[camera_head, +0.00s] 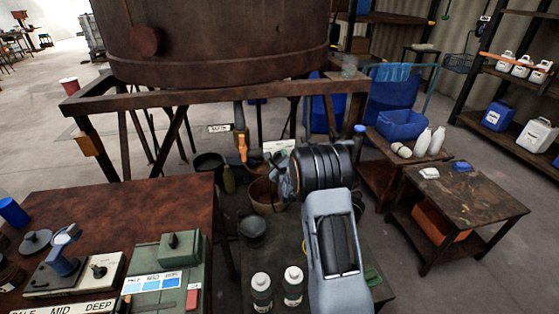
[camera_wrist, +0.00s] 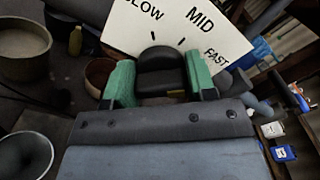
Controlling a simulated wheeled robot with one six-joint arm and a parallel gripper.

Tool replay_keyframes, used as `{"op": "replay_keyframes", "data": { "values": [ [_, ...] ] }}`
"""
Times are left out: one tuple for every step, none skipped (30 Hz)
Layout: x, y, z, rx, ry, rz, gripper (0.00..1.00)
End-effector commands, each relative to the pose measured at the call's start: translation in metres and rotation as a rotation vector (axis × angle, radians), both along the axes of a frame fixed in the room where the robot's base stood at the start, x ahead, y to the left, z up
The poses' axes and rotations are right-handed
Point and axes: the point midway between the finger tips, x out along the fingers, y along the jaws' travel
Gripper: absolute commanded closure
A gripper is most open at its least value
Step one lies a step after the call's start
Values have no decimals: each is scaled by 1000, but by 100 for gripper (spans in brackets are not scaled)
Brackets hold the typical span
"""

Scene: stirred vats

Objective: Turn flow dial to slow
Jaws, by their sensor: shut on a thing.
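The flow dial is a black knob (camera_wrist: 160,62) in front of a white plate (camera_wrist: 222,42) lettered SLOW, MID and FAST in the wrist view. SLOW is at the left, partly cut off by the frame edge, MID is at the upper middle and FAST at the right. My gripper (camera_wrist: 160,78) has a green pad on each side of the knob and is shut on it. I cannot tell which word the knob points at. In the head view my wrist hides the knob and gripper; a white plate edge (camera_head: 278,146) shows just behind it.
A large rusty vat (camera_head: 210,45) stands on a frame above. An orange-handled valve (camera_head: 241,145) hangs left of my arm. Two pale bottles (camera_head: 262,290) stand close to my forearm. A bench with a green box (camera_head: 160,275) is at the left, a low table (camera_head: 470,195) at the right.

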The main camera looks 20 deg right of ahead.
Motion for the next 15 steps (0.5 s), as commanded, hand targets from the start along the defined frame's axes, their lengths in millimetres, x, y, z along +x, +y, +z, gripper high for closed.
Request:
{"op": "replay_keyframes", "data": {
  "values": [
    [0,0,-1,-6,1,0,73],
    [0,0,-1,-11,1,1,73],
    [0,0,-2,-21,3,0,73],
    [0,0,-2,-32,5,0,73],
    [0,0,-3,-42,7,0,73],
    [0,0,-4,-61,12,1,73],
    [0,0,-4,-77,14,0,73],
    [0,0,-5,-95,18,0,73],
    [0,0,-5,-122,22,0,73],
    [0,0,-6,-145,26,0,73],
    [0,1,-7,-168,32,1,73],
    [0,1,-7,-203,37,0,73],
    [0,1,-7,-229,42,0,73],
    [0,1,-8,-256,49,0,73],
    [0,1,-7,-294,55,0,73]
  ]
}}
